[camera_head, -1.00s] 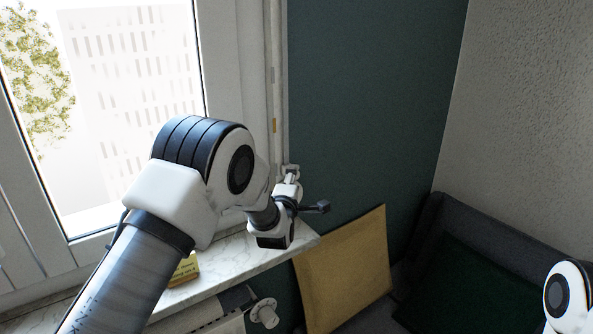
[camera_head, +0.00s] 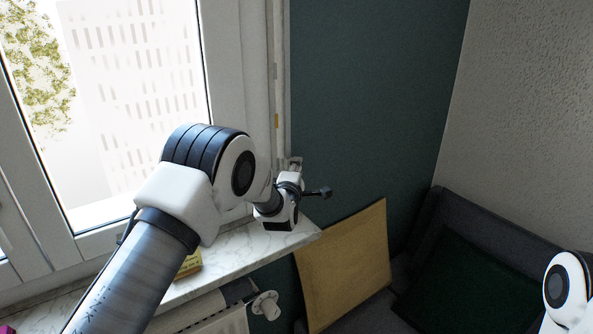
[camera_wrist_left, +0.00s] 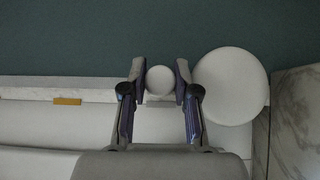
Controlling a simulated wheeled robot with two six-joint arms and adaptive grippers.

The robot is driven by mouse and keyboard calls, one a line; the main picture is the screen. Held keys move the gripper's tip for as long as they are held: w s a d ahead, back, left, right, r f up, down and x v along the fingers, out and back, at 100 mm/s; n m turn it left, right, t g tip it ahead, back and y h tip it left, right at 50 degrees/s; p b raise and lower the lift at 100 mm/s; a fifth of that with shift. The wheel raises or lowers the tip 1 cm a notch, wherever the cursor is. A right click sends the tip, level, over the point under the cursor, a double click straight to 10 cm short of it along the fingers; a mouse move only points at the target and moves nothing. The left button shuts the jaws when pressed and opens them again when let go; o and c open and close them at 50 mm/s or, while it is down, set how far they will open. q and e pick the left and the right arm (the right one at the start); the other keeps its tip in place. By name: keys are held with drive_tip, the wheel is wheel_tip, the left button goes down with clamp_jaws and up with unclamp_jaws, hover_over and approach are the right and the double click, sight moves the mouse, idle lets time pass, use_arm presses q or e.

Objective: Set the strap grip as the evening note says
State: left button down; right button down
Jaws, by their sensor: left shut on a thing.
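My left gripper (camera_head: 294,164) is beside the window frame, at the teal wall. In the left wrist view my left gripper (camera_wrist_left: 160,80) has its two fingers on either side of a small round white knob (camera_wrist_left: 160,81), which looks like the strap grip. It is shut on this knob. My right gripper is out of view.
The marble sill (camera_head: 250,252) ends right of my left wrist. A radiator (camera_head: 225,322) with a white valve knob (camera_head: 266,305) is below. A yellow cushion (camera_head: 345,265) leans by a dark sofa (camera_head: 485,230). A large white disc (camera_wrist_left: 230,86) is beside the knob.

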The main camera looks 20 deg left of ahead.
use_arm(q)
wheel_tip(320, 180, up, 27)
drive_tip(key=p, duration=0.4)
drive_tip(key=shift+f, duration=0.15)
drive_tip(key=c, duration=1.1)
unclamp_jaws()
drive_tip(key=shift+o, duration=1.2)
drive_tip(key=shift+w, duration=0.15)
drive_tip(key=s+d, duration=0.1)
drive_tip(key=s, duration=1.1)
drive_tip(key=shift+d+f, duration=0.2)
drive_tip(key=shift+f, duration=0.05)
drive_tip(key=shift+w, duration=0.15)
